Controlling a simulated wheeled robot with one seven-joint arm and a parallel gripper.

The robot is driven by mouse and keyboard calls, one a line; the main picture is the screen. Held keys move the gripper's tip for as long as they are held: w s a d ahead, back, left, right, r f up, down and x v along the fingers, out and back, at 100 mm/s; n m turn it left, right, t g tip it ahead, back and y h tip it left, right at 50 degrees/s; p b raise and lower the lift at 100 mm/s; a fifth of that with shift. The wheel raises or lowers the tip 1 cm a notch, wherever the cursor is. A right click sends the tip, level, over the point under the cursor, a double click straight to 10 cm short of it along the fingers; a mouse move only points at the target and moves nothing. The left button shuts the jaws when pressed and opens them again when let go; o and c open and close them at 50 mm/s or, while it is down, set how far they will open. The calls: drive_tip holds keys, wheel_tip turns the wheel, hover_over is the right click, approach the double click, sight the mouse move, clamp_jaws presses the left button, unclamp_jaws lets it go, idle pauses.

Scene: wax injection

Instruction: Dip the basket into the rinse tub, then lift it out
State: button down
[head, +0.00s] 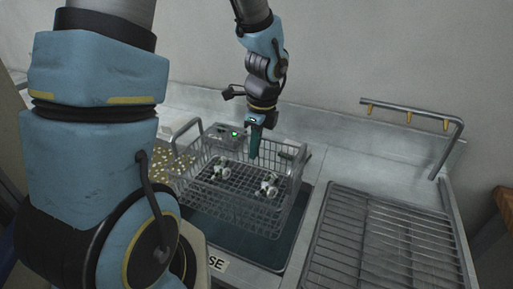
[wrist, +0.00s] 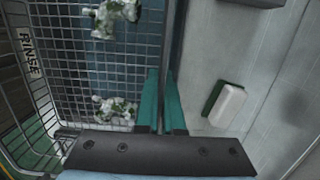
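The wire basket (head: 283,214) is over the dark teal rinse tub (head: 246,249), roughly level. Its wire mesh (wrist: 60,50) fills the left of the wrist view. A few small white-and-green pieces (head: 268,187) lie inside it; they also show in the wrist view (wrist: 115,108). My gripper (head: 254,156) points down at the basket's far side. In the wrist view its two teal fingers (wrist: 162,75) are close together, shut on the basket's rim between them. The basket's height above the tub floor is hard to judge.
A wire draining rack (head: 385,240) stands on the right, under a rail (head: 415,115) with brass-coloured nozzles. Yellowish pieces (head: 165,165) lie left of the basket. A white-and-green block (wrist: 228,105) lies on the counter behind it. A RINSE label (wrist: 28,55) marks the tub's front.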

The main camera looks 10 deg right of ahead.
drive_tip(key=shift+f+b, duration=1.2)
drive_tip(key=shift+f, duration=0.2)
drive_tip(key=shift+f+b, duration=2.9)
drive_tip(key=shift+f, duration=1.55)
drive_tip(key=shift+r, duration=0.1)
drive_tip(key=shift+r+p, duration=6.55)
drive_tip(key=shift+p, duration=0.05)
